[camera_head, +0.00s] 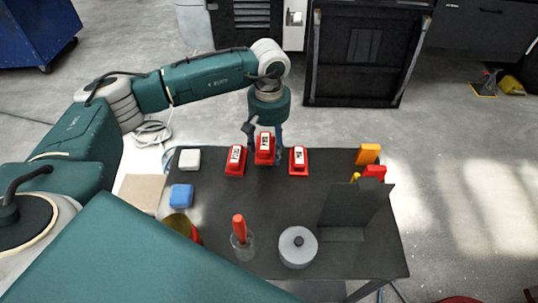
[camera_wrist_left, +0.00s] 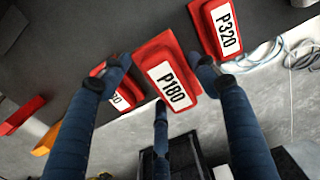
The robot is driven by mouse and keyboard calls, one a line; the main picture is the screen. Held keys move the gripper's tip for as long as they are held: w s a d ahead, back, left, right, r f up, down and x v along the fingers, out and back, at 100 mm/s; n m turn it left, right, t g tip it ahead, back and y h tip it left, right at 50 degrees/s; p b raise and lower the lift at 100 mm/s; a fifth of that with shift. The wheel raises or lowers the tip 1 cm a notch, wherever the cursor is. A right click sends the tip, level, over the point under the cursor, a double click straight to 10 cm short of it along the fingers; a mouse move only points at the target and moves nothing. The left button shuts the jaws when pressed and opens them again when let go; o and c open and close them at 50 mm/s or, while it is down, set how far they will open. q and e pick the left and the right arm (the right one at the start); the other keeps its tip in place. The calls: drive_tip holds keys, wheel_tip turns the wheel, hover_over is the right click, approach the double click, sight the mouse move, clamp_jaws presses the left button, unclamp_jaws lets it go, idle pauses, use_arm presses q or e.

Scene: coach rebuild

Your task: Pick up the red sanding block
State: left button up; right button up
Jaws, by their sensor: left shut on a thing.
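Three red sanding blocks with white labels are at the far edge of the dark table. The middle block (camera_head: 265,148), labelled P180 in the left wrist view (camera_wrist_left: 168,82), is between the fingers of my left gripper (camera_head: 264,129). The gripper is shut on it from the far side and it looks slightly raised. The P320 block (camera_wrist_left: 224,30) is the left one in the head view (camera_head: 236,161). The third block (camera_head: 299,161) is to the right; a finger hides part of its label in the left wrist view (camera_wrist_left: 104,72). My right gripper is out of view.
The table (camera_head: 270,200) also holds a blue block (camera_head: 181,197), a white block (camera_head: 189,159), a glass with an orange-handled tool (camera_head: 239,229), a lidded grey pot (camera_head: 298,248) and a dark upright panel (camera_head: 352,207). The table's middle is clear.

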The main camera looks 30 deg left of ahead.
sight(269, 142)
use_arm(q)
wheel_tip(269, 142, up, 15)
drive_tip(key=b, duration=0.2)
drive_tip(key=o, duration=0.4)
drive_tip(key=shift+c, duration=0.8)
